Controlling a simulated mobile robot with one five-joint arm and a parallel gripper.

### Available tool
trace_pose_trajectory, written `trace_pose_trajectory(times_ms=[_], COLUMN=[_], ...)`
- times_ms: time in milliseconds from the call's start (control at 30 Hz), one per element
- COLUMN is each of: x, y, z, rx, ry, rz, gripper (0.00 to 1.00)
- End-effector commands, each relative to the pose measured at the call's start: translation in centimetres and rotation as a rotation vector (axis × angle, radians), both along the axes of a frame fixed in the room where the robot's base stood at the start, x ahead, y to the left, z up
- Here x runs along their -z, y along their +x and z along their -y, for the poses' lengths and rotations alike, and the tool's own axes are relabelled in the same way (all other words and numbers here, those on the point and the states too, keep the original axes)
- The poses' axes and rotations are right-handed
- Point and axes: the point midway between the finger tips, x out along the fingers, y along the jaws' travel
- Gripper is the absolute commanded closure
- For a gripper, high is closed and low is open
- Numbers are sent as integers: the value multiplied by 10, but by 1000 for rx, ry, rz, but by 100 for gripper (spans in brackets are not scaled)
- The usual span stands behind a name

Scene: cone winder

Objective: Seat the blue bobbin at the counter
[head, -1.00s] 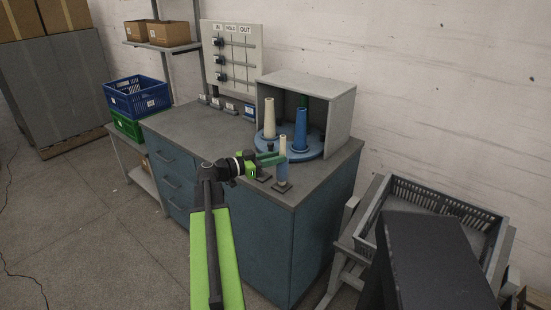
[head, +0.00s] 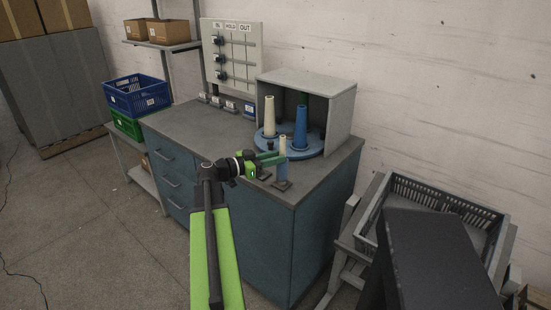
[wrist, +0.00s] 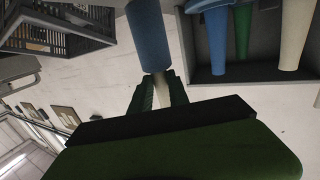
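The blue bobbin (head: 282,172) has a blue lower body and a narrow cream top. It stands upright on a small dark base at the front corner of the counter (head: 215,130). My gripper (head: 272,159) is at its upper part, with one green finger on each side. In the wrist view the fingers (wrist: 160,92) lie close against the cream part, with no clear gap, and the blue body (wrist: 149,38) extends beyond them. The gripper looks shut on it.
A blue turntable (head: 314,148) with a cream cone (head: 269,117) and a blue cone (head: 301,127) stands under a grey hood (head: 340,105) just behind. A labelled panel (head: 231,55) is at the back. A grey crate (head: 400,185) stands right of the counter.

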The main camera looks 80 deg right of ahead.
Motion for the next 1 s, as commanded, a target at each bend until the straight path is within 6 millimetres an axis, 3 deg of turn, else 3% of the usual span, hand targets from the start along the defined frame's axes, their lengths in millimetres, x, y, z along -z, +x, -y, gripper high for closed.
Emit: trace_pose_trajectory(times_ms=[33, 167, 567, 1000], x=[0, 0, -1, -8], y=[0, 0, 8, 99], z=[0, 0, -6, -78], rx=[0, 0, -3, -5], ry=[0, 0, 0, 0], rz=[0, 0, 0, 0], gripper=[71, 55, 55, 55])
